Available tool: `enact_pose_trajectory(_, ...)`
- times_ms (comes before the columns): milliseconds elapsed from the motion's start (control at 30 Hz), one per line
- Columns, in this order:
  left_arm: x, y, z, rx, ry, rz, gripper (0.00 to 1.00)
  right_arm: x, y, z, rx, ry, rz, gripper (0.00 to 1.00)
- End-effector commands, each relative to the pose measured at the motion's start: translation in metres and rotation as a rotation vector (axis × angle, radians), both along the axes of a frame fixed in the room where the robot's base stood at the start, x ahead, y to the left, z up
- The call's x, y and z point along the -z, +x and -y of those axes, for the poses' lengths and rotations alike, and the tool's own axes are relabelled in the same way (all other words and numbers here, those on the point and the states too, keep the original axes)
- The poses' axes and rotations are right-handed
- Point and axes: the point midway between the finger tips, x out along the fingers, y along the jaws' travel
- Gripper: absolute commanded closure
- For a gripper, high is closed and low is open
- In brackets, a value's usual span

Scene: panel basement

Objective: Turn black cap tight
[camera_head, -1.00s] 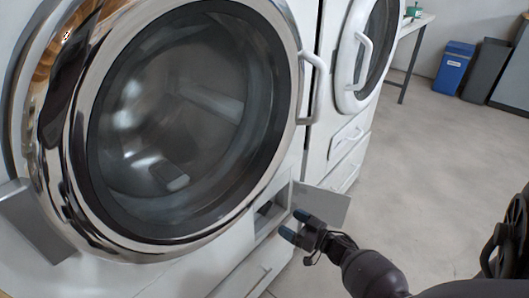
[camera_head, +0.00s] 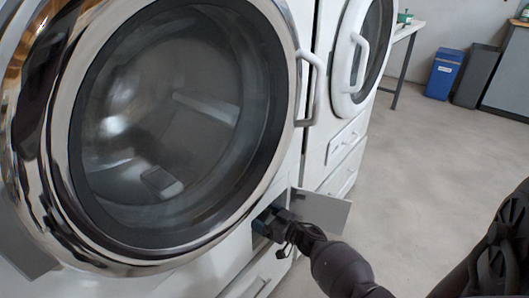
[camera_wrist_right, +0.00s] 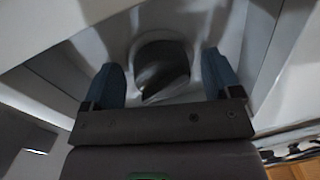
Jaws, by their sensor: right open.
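The black cap (camera_wrist_right: 162,68) shows in the right wrist view inside a pale recess, between the two blue fingertips of my right gripper (camera_wrist_right: 171,80). The fingers are open, one on each side of the cap; I cannot tell whether they touch it. In the head view my right gripper (camera_head: 268,222) reaches into the small opening low on the front of the washing machine, and the cap is hidden there. My left gripper is not in view.
A grey flap (camera_head: 322,211) stands open right of the recess, close to my right wrist. The large round washer door (camera_head: 170,125) with its chrome rim is above left. A second white machine (camera_head: 345,140) stands behind. The floor to the right is clear, with a blue bin (camera_head: 443,75) far back.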

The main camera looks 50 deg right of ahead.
Motion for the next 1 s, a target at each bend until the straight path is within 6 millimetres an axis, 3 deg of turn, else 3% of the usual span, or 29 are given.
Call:
enact_pose_trajectory(33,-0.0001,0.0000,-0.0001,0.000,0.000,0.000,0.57,-0.0001,0.0000,0.0000,0.000,0.000,0.000,0.16)
enact_pose_trajectory(367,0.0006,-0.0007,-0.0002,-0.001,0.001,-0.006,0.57,0.0000,-0.0002,-0.0002,-0.001,0.000,0.000,0.66)
enact_pose_trajectory(667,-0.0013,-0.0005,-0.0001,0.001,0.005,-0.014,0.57,-0.0017,0.0004,-0.0002,0.000,0.039,-0.002,0.66)
enact_pose_trajectory(1000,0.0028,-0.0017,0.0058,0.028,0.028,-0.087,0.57,-0.0051,0.0014,-0.0009,-0.002,0.261,-0.017,0.66)
